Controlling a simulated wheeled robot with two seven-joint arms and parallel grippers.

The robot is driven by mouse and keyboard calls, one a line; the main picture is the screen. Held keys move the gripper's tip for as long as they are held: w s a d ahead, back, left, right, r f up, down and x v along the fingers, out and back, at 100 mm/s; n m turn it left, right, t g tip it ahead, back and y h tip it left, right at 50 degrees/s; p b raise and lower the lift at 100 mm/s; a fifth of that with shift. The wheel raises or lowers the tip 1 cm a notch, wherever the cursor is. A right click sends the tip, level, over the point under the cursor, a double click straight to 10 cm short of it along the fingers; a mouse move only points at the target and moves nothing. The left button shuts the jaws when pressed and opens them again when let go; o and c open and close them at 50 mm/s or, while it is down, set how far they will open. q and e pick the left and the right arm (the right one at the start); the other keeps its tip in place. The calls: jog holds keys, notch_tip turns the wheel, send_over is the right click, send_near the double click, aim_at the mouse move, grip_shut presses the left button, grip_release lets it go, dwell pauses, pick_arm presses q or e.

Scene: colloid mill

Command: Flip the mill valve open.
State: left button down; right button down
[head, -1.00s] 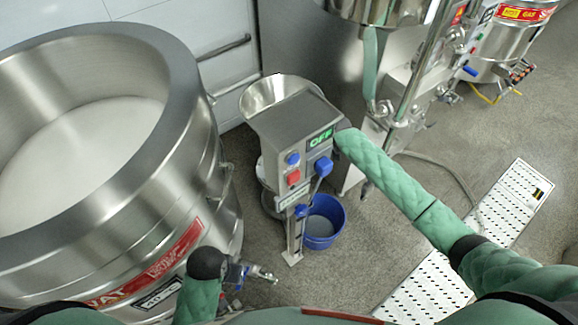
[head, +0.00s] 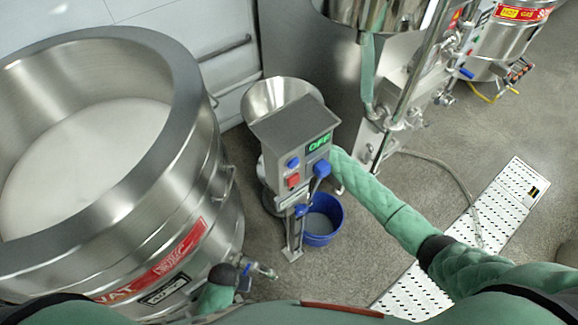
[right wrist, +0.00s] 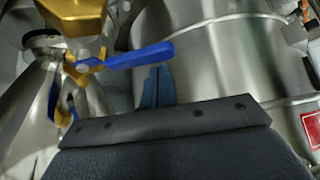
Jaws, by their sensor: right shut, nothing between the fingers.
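The colloid mill (head: 297,125) stands in the middle of the head view, with a steel hopper on top and a green OFF display. In the right wrist view, a blue valve lever (right wrist: 138,57) extends to the right from a brass-coloured body (right wrist: 78,18). My right gripper (right wrist: 157,85) is shut and empty, its fingertips just below the lever in that picture. I cannot tell whether they touch it. In the head view my right arm reaches behind the mill's right side, hiding the gripper.
A blue bucket (head: 321,222) stands on the floor beside the mill. A large steel vat (head: 185,195) fills the left, its outlet tap (head: 262,271) projecting right. Steel machinery (head: 395,80) stands behind at right. A perforated floor drain (head: 500,210) and open floor lie at right.

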pick_arm(q)
jog(key=shift+s+a+f, duration=0.1)
jog(key=shift+s+f, duration=0.05)
jog(key=shift+f, duration=0.45)
jog(key=shift+s+a+f, duration=0.1)
jog(key=shift+f, duration=0.45)
pick_arm(e)
jog(key=shift+s+d, duration=0.1)
jog(key=shift+d, duration=0.45)
